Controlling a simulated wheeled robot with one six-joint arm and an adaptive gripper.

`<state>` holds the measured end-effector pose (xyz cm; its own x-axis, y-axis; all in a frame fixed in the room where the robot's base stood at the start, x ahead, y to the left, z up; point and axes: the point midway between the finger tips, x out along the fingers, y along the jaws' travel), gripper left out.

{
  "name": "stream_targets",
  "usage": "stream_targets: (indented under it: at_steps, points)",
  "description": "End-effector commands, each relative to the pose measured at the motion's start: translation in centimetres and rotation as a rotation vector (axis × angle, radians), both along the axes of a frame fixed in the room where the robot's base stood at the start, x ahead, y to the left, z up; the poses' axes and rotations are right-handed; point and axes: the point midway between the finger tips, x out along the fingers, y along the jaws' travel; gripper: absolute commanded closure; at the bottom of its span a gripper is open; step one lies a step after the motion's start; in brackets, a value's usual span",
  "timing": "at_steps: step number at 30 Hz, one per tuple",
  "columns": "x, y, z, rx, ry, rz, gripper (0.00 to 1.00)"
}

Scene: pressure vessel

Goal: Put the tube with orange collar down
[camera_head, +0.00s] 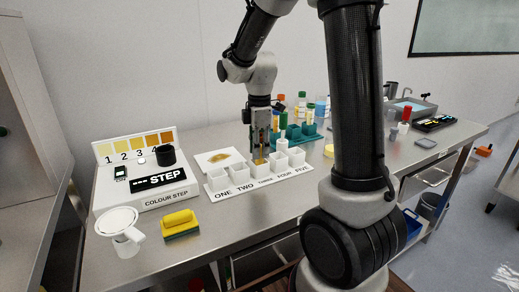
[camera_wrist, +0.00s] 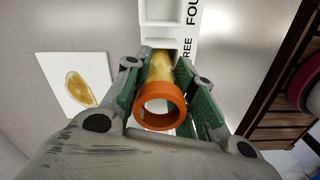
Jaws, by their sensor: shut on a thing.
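The tube with orange collar shows in the wrist view, with its orange collar (camera_wrist: 160,106) nearest the camera and a yellowish body (camera_wrist: 160,66) beyond it. My gripper (camera_head: 261,152) has its green-padded fingers shut on the tube from both sides; they also show in the wrist view (camera_wrist: 160,88). In the head view the gripper points down over the white holder with square cups (camera_head: 290,178), labelled ONE to FIVE. The tube's lower end (camera_head: 260,161) is at the middle cup, by THREE. I cannot tell whether it touches the cup's bottom.
A card with an orange slice picture (camera_head: 222,160) lies behind the holder. A teal rack (camera_head: 309,135) with several tubes stands behind right. The COLOUR STEP box (camera_head: 150,190) is left, with a yellow sponge (camera_head: 180,223) and white jug (camera_head: 120,226) in front. Front-middle table is clear.

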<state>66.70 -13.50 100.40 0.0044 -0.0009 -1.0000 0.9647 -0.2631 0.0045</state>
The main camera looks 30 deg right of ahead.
Motion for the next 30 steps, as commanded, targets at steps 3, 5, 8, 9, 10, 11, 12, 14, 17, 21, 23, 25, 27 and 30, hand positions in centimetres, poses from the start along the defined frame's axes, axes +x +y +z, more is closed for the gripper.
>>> stream_targets:
  at_steps: [3,5,8,9,10,11,12,14,17,21,23,25,27,30]
  points:
    - [0.0,0.0,-0.3,-0.001,-0.002,0.000,0.94]
    - [0.0,0.0,-0.3,0.000,-0.002,0.000,0.94]
    - [0.0,0.0,-0.3,0.000,-0.001,0.000,0.94]
    - [0.0,0.0,-0.3,0.000,-0.001,0.000,0.94]
    - [0.0,0.0,-0.4,0.000,-0.001,0.000,0.94]
    - [0.0,0.0,-0.5,0.000,-0.001,0.000,0.94]
    - [0.0,0.0,-0.6,0.000,-0.001,0.000,0.73]
    - [0.0,0.0,-0.6,0.000,-0.001,0.000,0.62]
    - [0.0,0.0,-0.5,0.000,-0.001,0.000,0.53]
    - [0.0,0.0,-0.5,0.000,-0.001,0.000,0.53]
    - [0.0,0.0,-0.5,0.000,-0.001,0.000,0.53]
    - [0.0,0.0,-0.4,-0.001,-0.002,0.000,0.53]
    - [0.1,0.0,0.1,0.000,-0.003,0.000,0.53]
    - [0.1,0.0,1.5,0.000,-0.004,0.000,0.53]
